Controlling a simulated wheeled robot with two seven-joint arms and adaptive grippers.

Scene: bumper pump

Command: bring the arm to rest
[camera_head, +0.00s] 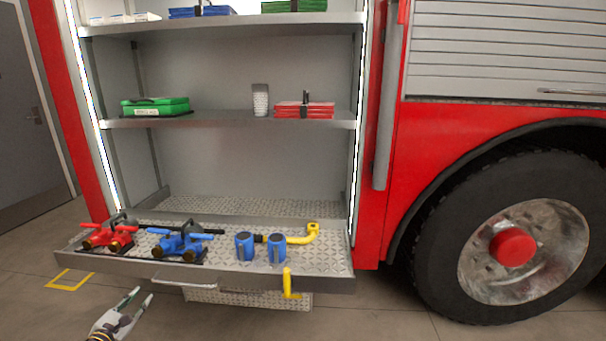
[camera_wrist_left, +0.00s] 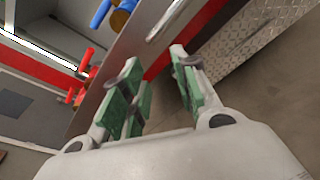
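My left gripper (camera_head: 139,298) is at the bottom left of the head view, in front of and below the pulled-out tray (camera_head: 334,262) of the red fire truck. In the left wrist view its two green-padded fingers (camera_wrist_left: 160,88) stand apart with nothing between them. The tray's silver handle (camera_head: 185,283) is to the right of the gripper and apart from it. My right gripper is in neither view.
The tray carries a red valve (camera_head: 103,236), a blue valve (camera_head: 180,243), two blue couplings (camera_head: 244,246) (camera_head: 277,248) and a yellow pipe (camera_head: 300,238). A yellow crank (camera_head: 288,284) hangs at its front. A wheel (camera_head: 525,240) stands right. Floor in front is clear.

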